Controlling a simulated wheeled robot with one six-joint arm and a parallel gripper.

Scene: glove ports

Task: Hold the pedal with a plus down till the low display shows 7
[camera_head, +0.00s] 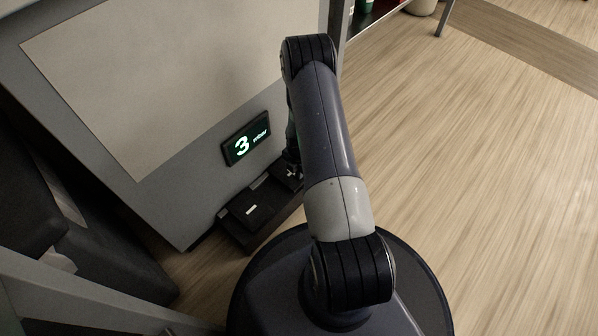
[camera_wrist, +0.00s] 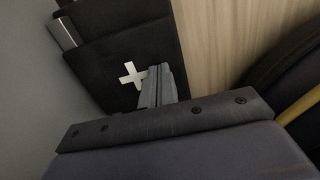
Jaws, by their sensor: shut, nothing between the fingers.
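The low display (camera_head: 246,139) on the grey cabinet front shows a green 3 with "mbar" beside it. The pedal with a plus (camera_head: 284,176) is dark and sits low at the cabinet's foot, partly hidden by my arm. In the wrist view its dark plate (camera_wrist: 105,80) carries a white plus. My gripper (camera_head: 292,165) is shut and empty, pointing down at this pedal. In the wrist view its fingertips (camera_wrist: 159,70) are over the pedal, just right of the plus. I cannot tell whether they press on it.
A second dark pedal (camera_head: 256,207) with a white bar mark lies left of the plus pedal on the same dark base. The cabinet front (camera_head: 180,190) rises behind them. Open wood floor (camera_head: 480,190) lies to the right. A dark padded object (camera_head: 90,240) stands at left.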

